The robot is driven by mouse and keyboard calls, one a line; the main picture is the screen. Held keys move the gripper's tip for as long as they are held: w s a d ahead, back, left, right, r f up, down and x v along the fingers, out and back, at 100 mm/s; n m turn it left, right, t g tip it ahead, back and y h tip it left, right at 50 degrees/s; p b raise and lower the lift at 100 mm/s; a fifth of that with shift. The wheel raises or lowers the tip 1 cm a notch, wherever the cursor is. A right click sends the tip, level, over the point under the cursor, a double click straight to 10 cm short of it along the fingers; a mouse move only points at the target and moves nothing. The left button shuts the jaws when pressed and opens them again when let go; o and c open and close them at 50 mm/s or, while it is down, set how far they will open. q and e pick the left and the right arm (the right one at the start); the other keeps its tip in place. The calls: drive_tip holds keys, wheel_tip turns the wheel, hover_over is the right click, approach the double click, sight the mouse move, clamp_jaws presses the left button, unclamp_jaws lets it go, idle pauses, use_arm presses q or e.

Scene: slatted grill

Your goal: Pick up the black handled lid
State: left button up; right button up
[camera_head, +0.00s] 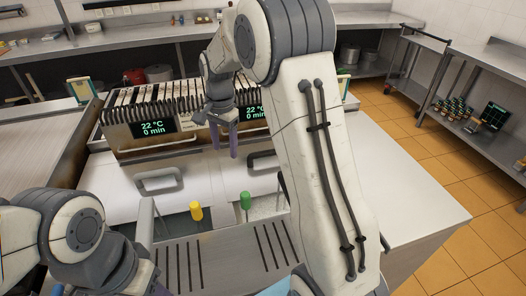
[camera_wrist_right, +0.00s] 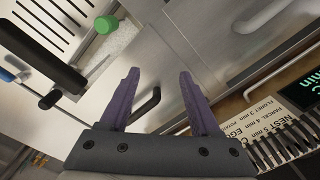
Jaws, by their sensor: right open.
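The black handled lid (camera_wrist_right: 172,62) is a flat steel plate in the right wrist view. Its bent black handle (camera_wrist_right: 147,106) shows between and beyond my right gripper's fingers. In the head view, a handle (camera_head: 262,157) shows just right of my right gripper (camera_head: 234,135), partly hidden by my right arm. My right gripper's two purple fingers also show in the wrist view (camera_wrist_right: 158,95). They are apart, with nothing held, and point down over the counter. I cannot tell how far they are above the handle. My left arm is at lower left; its fingers do not show.
Behind stands the slatted grill (camera_head: 155,125) with digital displays. A yellow knob (camera_head: 196,211) and a green knob (camera_head: 245,200) stand in front. The counter (camera_head: 405,195) at right is clear.

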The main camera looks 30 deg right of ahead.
drive_tip(key=w+d+f+m, duration=0.1)
drive_tip(key=d+m, duration=0.1)
drive_tip(key=d, duration=0.3)
drive_tip(key=w+d+f+m+p, duration=0.1)
drive_tip(key=w+d+m, duration=0.1)
drive_tip(key=d, duration=0.4)
drive_tip(key=w+d+f+m, duration=0.1)
drive_tip(key=d+m, duration=0.3)
drive_tip(key=d, duration=0.1)
drive_tip(key=shift+w+d+p, duration=0.15)
drive_tip(key=shift+w+p, duration=0.1)
drive_tip(key=shift+p, duration=0.05)
drive_tip(key=p, duration=0.1)
hover_over(268, 151)
drive_tip(key=shift+m, duration=0.3)
drive_tip(key=f, duration=0.4)
drive_tip(key=shift+d+f, duration=0.2)
drive_tip(key=shift+f, duration=0.4)
drive_tip(key=shift+a+f+p, duration=0.1)
drive_tip(key=shift+f+p, duration=0.45)
drive_tip(key=shift+f, duration=0.05)
wheel_tip(268, 151, down, 4)
drive_tip(key=shift+r+p, duration=0.2)
drive_tip(key=shift+p, duration=0.65)
drive_tip(key=shift+w+f, duration=0.1)
drive_tip(key=shift+f, duration=0.25)
clamp_jaws()
drive_tip(key=shift+r, duration=0.15)
